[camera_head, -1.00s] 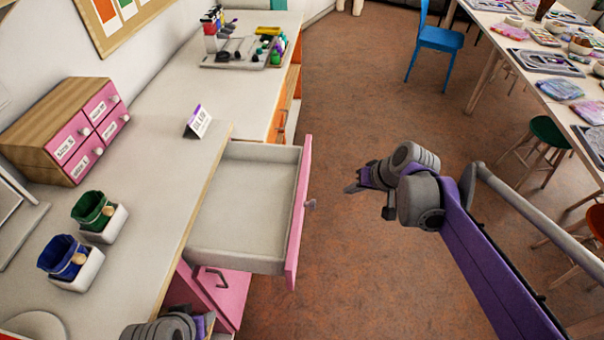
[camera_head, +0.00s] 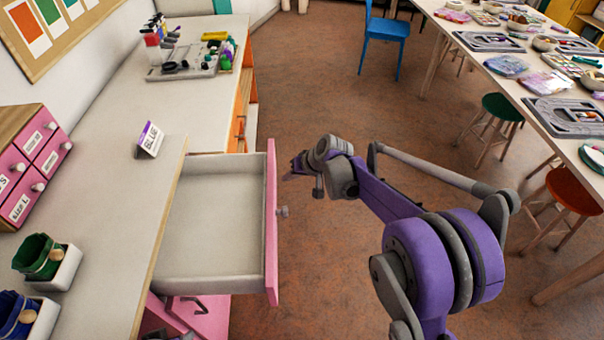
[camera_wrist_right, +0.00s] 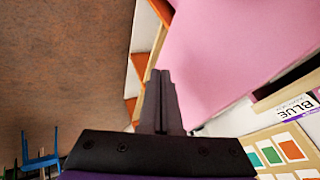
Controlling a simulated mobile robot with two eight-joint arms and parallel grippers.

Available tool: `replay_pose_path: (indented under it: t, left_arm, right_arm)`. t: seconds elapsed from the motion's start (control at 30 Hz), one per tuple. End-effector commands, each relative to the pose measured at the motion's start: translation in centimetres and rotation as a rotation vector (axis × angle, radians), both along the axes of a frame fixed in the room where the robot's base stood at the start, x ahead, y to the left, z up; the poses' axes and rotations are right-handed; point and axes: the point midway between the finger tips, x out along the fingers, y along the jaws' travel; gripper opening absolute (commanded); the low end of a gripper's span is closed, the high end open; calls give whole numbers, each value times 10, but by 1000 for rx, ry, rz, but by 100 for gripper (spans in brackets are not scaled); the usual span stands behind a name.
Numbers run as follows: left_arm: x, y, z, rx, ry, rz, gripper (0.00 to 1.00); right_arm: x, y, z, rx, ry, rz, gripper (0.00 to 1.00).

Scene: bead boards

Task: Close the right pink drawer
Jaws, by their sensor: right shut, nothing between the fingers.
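The right pink drawer (camera_head: 271,235) is pulled well out from under the white counter. Its grey tray is open and looks empty. A round grey knob (camera_head: 283,211) sits on its pink front. My right gripper (camera_head: 290,172) is shut and empty. It is just to the right of the drawer front, near its upper part and farther back than the knob. In the right wrist view the closed fingers (camera_wrist_right: 160,85) point toward the large pink front (camera_wrist_right: 235,45). I cannot tell whether they touch it. My left gripper's fingers do not show.
The counter (camera_head: 115,215) runs along the left, with a sign reading BLUE (camera_head: 150,140) and a small pink drawer box (camera_head: 45,145). Another pink part with a handle (camera_head: 205,318) shows below the drawer. Brown floor (camera_head: 320,260) is free to the right. Stools and a table stand farther right.

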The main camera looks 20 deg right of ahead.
Motion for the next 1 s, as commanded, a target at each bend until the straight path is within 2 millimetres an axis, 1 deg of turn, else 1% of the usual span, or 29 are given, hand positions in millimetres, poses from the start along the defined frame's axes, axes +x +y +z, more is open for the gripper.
replay_pose_path:
  t: [0.03,0.2,0.57,0.67,0.77,0.87,0.97,1.0]
  left_arm:
    - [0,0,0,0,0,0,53]
    - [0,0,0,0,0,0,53]
    - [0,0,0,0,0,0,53]
    - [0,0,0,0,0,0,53]
    - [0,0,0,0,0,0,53]
    - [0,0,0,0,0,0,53]
    - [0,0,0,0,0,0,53]
    - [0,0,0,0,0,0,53]
  right_arm:
    - [2,7,0,-1,0,3,0]
    - [5,16,1,0,0,0,0]
    - [5,17,1,0,0,0,0]
    - [6,20,1,0,0,1,0]
    - [8,30,1,-1,0,2,0]
    - [13,47,0,1,0,5,0]
    - [20,72,1,1,0,7,0]
    - [23,84,0,1,0,8,0]
